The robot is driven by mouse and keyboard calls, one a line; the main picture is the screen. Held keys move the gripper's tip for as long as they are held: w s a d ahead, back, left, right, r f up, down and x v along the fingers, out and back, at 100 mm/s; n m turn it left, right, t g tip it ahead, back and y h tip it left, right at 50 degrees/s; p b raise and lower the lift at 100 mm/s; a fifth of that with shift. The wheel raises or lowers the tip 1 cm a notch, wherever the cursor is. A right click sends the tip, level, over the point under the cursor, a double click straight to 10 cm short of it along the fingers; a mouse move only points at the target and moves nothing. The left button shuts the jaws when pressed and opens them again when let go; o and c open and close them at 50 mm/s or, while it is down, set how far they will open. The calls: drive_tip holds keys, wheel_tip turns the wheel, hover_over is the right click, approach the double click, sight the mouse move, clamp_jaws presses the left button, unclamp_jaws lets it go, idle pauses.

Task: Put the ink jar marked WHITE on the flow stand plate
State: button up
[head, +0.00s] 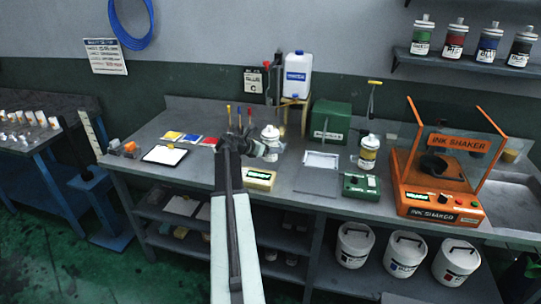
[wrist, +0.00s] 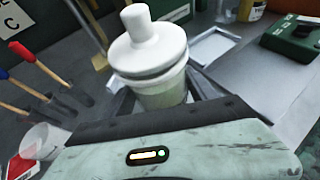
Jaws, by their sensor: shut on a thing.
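A white-capped jar (head: 270,135) is held by my gripper (head: 262,151) above the bench in the head view. The jar also fills the upper middle of the wrist view (wrist: 150,45), where my gripper (wrist: 160,100) is shut around its pale body. The jar is tilted in that picture, and its marking cannot be read. A yellow stand (head: 294,101) stands behind it under a white jug (head: 297,75). I cannot make out a flow stand plate for certain.
The orange ink shaker (head: 440,180) stands farther right. Upright tools with coloured handles (head: 239,117) stand close behind my gripper.

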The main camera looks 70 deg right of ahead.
wheel_tip(320, 180, down, 4)
drive_tip(key=shift+r+b, duration=0.2)
drive_tip(key=shift+b, duration=0.95)
drive_tip(key=shift+a+r, duration=0.1)
drive_tip(key=shift+r, duration=0.1)
drive_tip(key=shift+s+f, duration=0.1)
drive_tip(key=shift+f, duration=0.1)
drive_tip(key=o, duration=1.9)
drive_tip(key=shift+r, duration=0.1)
drive_tip(key=shift+a+r+p, duration=0.2)
drive_tip(key=shift+r+p, duration=0.15)
drive_tip(key=shift+p, duration=0.15)
drive_tip(key=p+v, duration=0.4)
drive_tip(key=v, duration=0.7)
drive_tip(key=shift+a+p, duration=0.25)
drive_tip(key=shift+p, duration=0.15)
